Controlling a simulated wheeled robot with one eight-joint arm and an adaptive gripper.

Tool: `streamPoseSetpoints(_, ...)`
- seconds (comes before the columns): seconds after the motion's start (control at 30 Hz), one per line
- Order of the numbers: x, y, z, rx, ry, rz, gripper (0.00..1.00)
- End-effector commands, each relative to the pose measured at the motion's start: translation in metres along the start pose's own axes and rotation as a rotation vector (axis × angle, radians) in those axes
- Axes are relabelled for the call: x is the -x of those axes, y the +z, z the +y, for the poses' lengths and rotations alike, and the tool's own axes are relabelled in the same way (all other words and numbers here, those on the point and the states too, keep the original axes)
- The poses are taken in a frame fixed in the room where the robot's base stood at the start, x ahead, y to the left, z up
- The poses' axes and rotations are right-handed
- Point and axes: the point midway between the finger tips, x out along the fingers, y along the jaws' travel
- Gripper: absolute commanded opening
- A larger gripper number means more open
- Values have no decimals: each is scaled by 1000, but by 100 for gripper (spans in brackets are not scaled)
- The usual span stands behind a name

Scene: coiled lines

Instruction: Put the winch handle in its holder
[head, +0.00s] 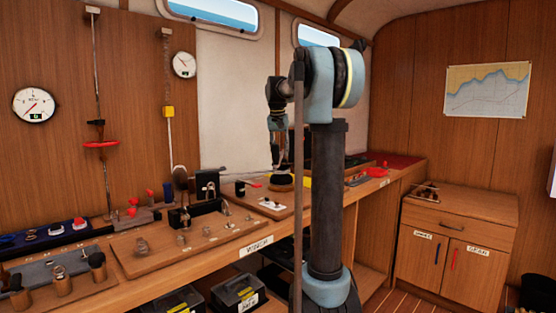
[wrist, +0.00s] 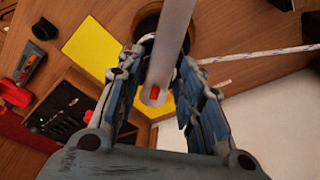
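My gripper (head: 279,166) hangs low over the bench, just above a dark round drum (head: 281,183). In the wrist view, the two fingers (wrist: 163,72) close in on both sides of a pale grey bar (wrist: 172,38). The bar has a rounded end with a small red spot and looks like the winch handle. It runs from between the fingers to the top edge. The dark rim of the drum (wrist: 148,22) shows behind it, partly hidden. In the head view I cannot make out the handle. I cannot identify its holder with certainty.
A yellow sheet (wrist: 92,52) lies beside the drum, and a pale rope (wrist: 260,54) runs away from it. A red-handled tool (wrist: 28,72) and a dark tray (wrist: 66,108) lie farther left. Boards with small fittings (head: 185,236) fill the bench's left part.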

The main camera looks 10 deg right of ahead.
Motion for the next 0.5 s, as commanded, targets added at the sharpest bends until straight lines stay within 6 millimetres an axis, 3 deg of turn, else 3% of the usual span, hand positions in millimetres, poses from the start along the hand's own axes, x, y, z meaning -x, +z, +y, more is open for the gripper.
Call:
streamPoseSetpoints(0.03, 0, 0, 0, 0, 0, 0, 25)
streamPoseSetpoints(0.13, 0, 0, 0, 0, 0, 0, 2)
streamPoseSetpoints(0.17, 0, 0, 0, 0, 0, 0, 0)
streamPoseSetpoints(0.5, 3, 0, 0, 0, 0, 0, 0)
